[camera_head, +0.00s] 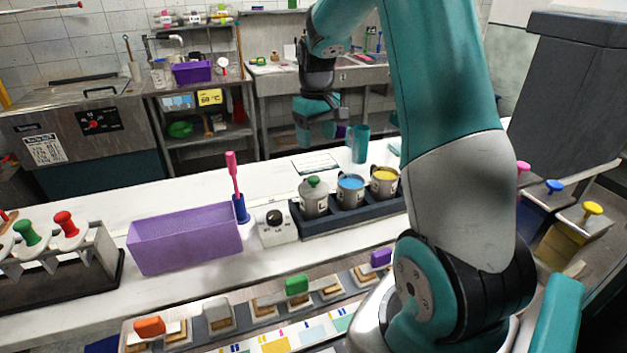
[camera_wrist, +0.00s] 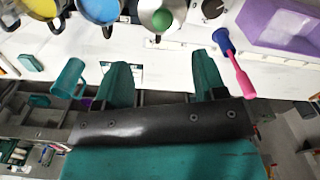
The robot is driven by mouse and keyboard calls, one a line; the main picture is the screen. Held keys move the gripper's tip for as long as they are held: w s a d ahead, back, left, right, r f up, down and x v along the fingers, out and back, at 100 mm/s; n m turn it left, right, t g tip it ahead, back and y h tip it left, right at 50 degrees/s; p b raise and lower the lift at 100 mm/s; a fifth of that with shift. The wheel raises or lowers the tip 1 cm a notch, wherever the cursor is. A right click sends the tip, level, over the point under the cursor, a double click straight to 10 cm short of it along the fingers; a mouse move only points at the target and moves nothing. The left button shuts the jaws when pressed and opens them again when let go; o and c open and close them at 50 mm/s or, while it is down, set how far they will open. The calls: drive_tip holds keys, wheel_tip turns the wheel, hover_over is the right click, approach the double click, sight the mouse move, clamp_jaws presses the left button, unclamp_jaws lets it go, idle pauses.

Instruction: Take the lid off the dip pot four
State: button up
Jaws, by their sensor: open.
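A grey metal pot (camera_head: 314,205) stands at the left end of the dark rack. Its lid (camera_head: 314,186) is on and has a round green knob. In the wrist view the same lid (camera_wrist: 142,12) shows at the top centre. Beside it stand an uncovered pot of blue liquid (camera_head: 350,192) and one of yellow liquid (camera_head: 384,183). I cannot read which pot is number four. My gripper (camera_head: 318,138) is open and empty, beyond the counter's far side and apart from the pots. Its two teal fingers (camera_wrist: 161,72) show in the wrist view.
A teal cup (camera_head: 358,146) stands near the gripper, behind the rack (camera_head: 345,219). A dial box (camera_head: 277,230), a pink-handled tool in a blue holder (camera_head: 240,208) and a purple bin (camera_head: 186,243) stand left of the rack. White counter is clear behind the bin.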

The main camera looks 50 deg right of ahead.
sight(314, 177)
wheel_tip(314, 177, down, 8)
drive_tip(key=shift+r+p, duration=0.25)
drive_tip(key=shift+p, duration=0.7)
drive_tip(key=shift+w+f+p, duration=0.2)
drive_tip(key=shift+f+p, duration=0.55)
drive_tip(key=shift+f, duration=0.65)
drive_tip(key=shift+w+f+p, duration=0.15)
drive_tip(key=shift+f+p, duration=0.6)
drive_tip(key=shift+f, duration=0.65)
drive_tip(key=c, duration=1)
drive_tip(key=shift+r, duration=0.1)
